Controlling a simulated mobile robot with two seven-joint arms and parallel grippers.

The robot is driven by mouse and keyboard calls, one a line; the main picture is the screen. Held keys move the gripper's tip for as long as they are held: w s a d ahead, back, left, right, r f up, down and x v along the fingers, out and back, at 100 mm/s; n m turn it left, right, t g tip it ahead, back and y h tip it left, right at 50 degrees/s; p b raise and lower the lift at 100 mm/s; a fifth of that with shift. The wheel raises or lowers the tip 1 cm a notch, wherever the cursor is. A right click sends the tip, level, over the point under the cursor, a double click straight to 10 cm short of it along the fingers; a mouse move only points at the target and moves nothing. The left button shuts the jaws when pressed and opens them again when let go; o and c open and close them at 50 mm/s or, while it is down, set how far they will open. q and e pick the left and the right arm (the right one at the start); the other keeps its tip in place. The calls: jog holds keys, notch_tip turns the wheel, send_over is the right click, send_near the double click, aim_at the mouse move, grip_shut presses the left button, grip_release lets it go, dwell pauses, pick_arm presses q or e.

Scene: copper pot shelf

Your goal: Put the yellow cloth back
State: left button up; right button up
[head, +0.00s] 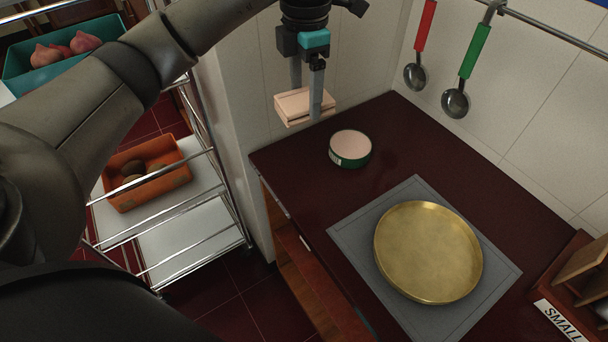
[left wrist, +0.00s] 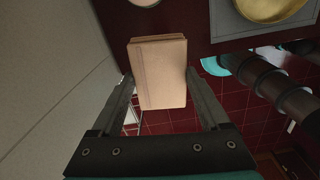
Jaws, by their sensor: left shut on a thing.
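A folded, pale peach-cream cloth (head: 295,106) is between the fingers of my left gripper (head: 307,106). The gripper points down and holds the cloth near the wall, over the far left corner of the dark red counter (head: 300,160). In the left wrist view the cloth (left wrist: 160,75) sits as a flat rectangular block between the two fingers. I see no clearly yellow cloth; this pale one is the only cloth in view. My right gripper is not in view.
A round green tin (head: 350,150) with a pale top stands on the counter near the cloth. A brass pan (head: 428,252) lies on a grey mat (head: 350,232). Ladles (head: 456,102) hang on the wall. A wooden box labelled SMALL is at right; a wire cart (head: 185,245) is at left.

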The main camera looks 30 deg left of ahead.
pick_arm(q)
jog(key=shift+w+a+n, duration=0.15)
jog(key=shift+n, duration=0.55)
notch_tip(320, 180, down, 16)
jog(key=shift+r+b, duration=0.1)
jog(key=shift+b, duration=0.7)
jog(key=shift+f, duration=2.1)
jog(key=shift+f+b, duration=0.1)
jog(key=shift+b, duration=0.25)
jog(key=o, duration=1.1)
jog(key=shift+c, duration=0.2)
jog(key=shift+r, duration=0.25)
notch_tip(320, 180, up, 12)
jog(key=p, duration=0.1)
